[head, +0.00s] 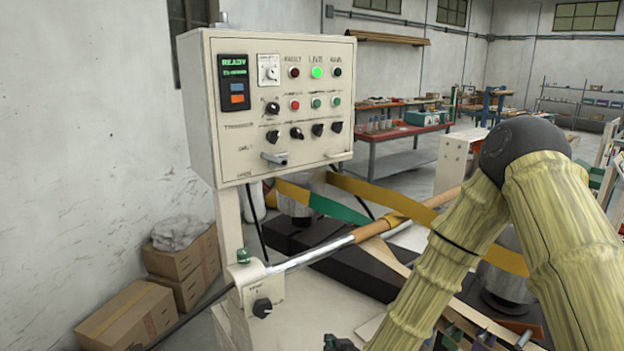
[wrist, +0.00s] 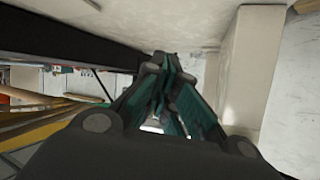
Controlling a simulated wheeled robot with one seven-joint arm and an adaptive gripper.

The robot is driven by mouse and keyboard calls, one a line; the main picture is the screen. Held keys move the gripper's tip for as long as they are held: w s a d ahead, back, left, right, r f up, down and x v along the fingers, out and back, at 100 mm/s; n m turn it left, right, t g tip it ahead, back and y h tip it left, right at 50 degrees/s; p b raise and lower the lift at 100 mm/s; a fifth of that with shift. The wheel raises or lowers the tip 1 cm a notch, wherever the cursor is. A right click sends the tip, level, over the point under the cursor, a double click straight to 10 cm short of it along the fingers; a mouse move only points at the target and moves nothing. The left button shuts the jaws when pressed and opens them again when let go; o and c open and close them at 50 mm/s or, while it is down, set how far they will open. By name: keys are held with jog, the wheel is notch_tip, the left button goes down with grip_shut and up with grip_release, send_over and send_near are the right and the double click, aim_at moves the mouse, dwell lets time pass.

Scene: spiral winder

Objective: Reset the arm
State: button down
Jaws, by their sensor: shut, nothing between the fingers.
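My gripper (wrist: 160,80) fills the middle of the wrist view, with dark fingers and green pads brought together at the tips. It is shut and holds nothing. In the head view my arm in its yellowish ribbed sleeve bends down at the right, and a small dark part of my gripper (head: 340,343) shows at the bottom edge. The cream control panel (head: 285,105) stands at upper left of it, with a lit green lamp (head: 317,72) and a screen reading READY.
A metal bar with a wooden mandrel (head: 365,232) runs across the winder, wrapped by a yellow band. A dark knob (head: 262,307) sits on the cream bracket. Cardboard boxes (head: 130,315) stand by the left wall. A red bench (head: 400,133) stands behind.

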jog(key=s+d+f+g, duration=0.4)
jog(key=s+f, duration=0.6)
jog(key=f, duration=0.2)
jog(key=s+d+f+g+h, duration=0.1)
jog(key=s+d+f, duration=0.3)
jog(key=s, duration=0.5)
jog(key=s+d+f+m+g+h+b, duration=0.1)
jog(key=s+d+f+g, duration=0.3)
jog(key=s, duration=0.6)
jog(key=s+d+f+g+h, duration=0.1)
jog(key=s+d+f, duration=0.4)
jog(key=s, duration=0.5)
jog(key=shift+d+f+g+b, duration=0.25)
jog(key=shift+d+g+b, duration=0.2)
jog(key=shift+g, duration=0.45)
